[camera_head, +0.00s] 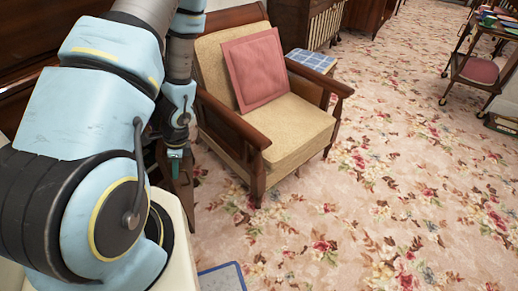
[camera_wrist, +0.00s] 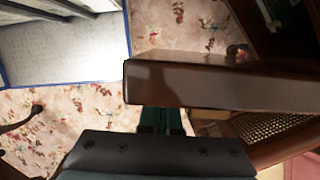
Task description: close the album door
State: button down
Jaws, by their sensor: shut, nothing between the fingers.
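My gripper (camera_head: 175,165) hangs beside the front left of the armchair, with its green fingers pointing down. It is shut and empty. In the wrist view, its green fingers (camera_wrist: 160,120) run up to a glossy dark brown wooden panel (camera_wrist: 225,85), which hides their tips. This panel may be the album door, but I cannot tell for sure. In the head view, a narrow brown wooden piece (camera_head: 183,195) shows just below the gripper, mostly hidden by my arm. I cannot tell whether the fingers touch the wood.
A wooden armchair (camera_head: 285,140) with a red cushion (camera_head: 256,70) stands close to the right of my gripper. A blue-checked stool (camera_head: 311,60) is behind it. A trolley (camera_head: 482,68) stands at the far right. The floral carpet (camera_head: 390,190) is mostly clear.

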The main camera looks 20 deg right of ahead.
jog(key=w+a+m+p, duration=0.2)
jog(key=w+a+m, duration=0.2)
jog(key=a, duration=1)
jog(key=w+a+m+t+h+p, duration=0.1)
jog(key=w+a+m, duration=0.3)
jog(key=w+a, duration=0.5)
jog(key=shift+a+t+p, duration=0.3)
jog(key=shift+a+p, duration=0.25)
jog(key=shift+a, duration=1.95)
jog(key=shift+w, duration=0.1)
